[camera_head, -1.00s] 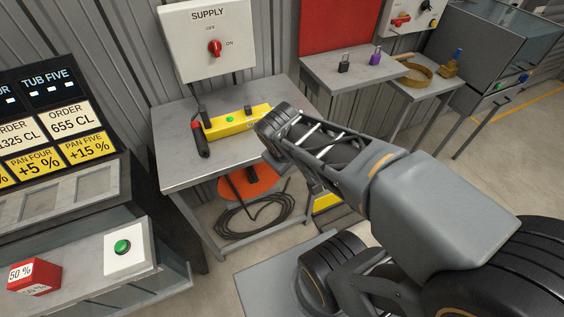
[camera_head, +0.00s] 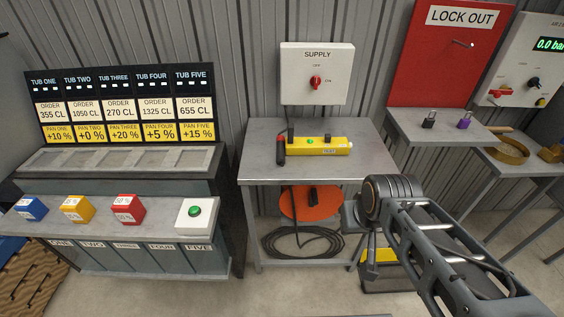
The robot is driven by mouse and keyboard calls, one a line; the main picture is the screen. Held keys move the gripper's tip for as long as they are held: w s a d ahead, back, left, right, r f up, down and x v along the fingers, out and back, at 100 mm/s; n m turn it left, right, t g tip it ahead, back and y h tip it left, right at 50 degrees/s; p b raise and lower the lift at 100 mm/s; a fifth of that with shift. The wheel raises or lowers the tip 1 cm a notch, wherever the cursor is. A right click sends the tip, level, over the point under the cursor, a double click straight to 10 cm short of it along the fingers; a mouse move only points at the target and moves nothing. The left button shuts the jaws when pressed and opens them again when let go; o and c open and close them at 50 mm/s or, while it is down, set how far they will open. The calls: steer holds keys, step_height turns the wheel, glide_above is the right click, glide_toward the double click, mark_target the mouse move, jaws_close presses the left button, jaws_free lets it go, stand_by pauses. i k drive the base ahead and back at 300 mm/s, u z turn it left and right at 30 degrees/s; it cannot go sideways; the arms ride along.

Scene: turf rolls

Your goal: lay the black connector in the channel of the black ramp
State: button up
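A black connector (camera_head: 313,196) shows against the orange reel (camera_head: 295,207) under the metal table. A black piece with a red end (camera_head: 281,150) stands on the table at the left end of the yellow socket strip (camera_head: 320,147). I cannot tell for sure which of the two is the task's connector. A low black piece with a yellow part, seemingly the ramp (camera_head: 395,280), lies on the floor right of the table, partly hidden by my arm; its channel cannot be made out. My gripper (camera_head: 369,270) hangs in front of it, and its fingers are too small to read.
The supply box (camera_head: 317,75) hangs above. The tub console (camera_head: 120,257) stands left, and a shelf with padlocks (camera_head: 440,128) is at right. Some floor in front is bare.

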mark_target(392, 275)
steer(key=u, duration=0.15)
steer(key=i, duration=0.85)
steer(key=u, duration=0.85)
